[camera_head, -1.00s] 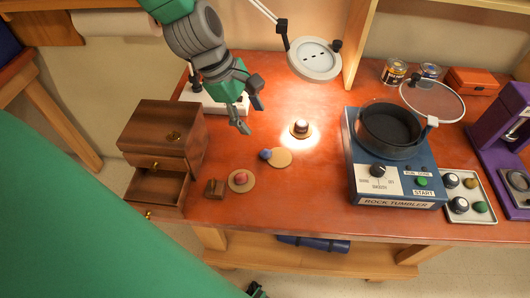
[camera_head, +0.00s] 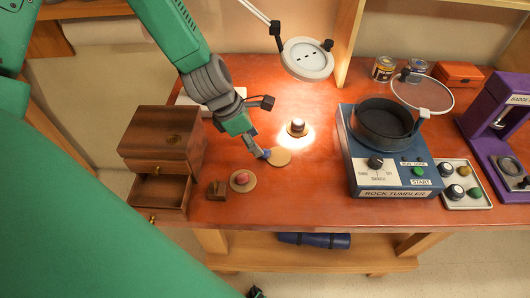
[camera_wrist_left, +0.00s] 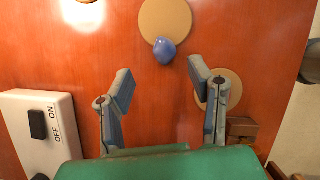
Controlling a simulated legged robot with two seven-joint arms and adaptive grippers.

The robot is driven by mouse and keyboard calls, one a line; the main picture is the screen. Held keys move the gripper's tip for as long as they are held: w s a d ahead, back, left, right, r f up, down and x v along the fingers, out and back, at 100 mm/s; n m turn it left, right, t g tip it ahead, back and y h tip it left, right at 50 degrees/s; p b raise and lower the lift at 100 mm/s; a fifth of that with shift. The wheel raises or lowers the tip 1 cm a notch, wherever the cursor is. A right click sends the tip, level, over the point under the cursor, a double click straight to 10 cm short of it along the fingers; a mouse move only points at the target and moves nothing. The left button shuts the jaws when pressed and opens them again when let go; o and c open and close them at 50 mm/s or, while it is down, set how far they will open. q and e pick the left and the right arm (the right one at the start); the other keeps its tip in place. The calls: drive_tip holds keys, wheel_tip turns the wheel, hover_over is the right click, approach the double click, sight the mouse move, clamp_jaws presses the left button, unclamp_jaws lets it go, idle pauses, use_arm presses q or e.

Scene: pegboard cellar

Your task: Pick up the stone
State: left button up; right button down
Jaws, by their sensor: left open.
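A blue stone (camera_head: 266,154) lies at the edge of a round tan disc (camera_head: 281,157) on the red-brown table, partly hidden by a finger of my left gripper (camera_head: 262,128). In the left wrist view the blue stone (camera_wrist_left: 164,50) shows clear, just beyond the gap between the open, empty fingers (camera_wrist_left: 161,80). A pink-red stone (camera_head: 241,178) sits on another tan disc (camera_head: 249,186). A dark stone (camera_head: 297,125) with a bright top sits on a third disc under the lamp light. My right gripper is not in view.
A wooden drawer box (camera_head: 160,133) with an open lower drawer stands left, a small brown block (camera_head: 217,189) beside it. A blue rock tumbler (camera_head: 392,178) stands right. A magnifier lamp (camera_head: 306,58) hangs behind. A white switch box (camera_wrist_left: 42,125) lies near the gripper.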

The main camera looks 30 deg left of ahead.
sight(264, 151)
use_arm(q)
drive_tip(key=x, duration=0.4)
drive_tip(key=shift+d+f, duration=0.1)
drive_tip(key=shift+d, duration=0.25)
drive_tip(key=shift+w+d+f, duration=0.15)
drive_tip(key=shift+d+f, duration=0.1)
drive_tip(key=shift+c, duration=0.5)
drive_tip(key=shift+a, duration=0.15)
clamp_jaws()
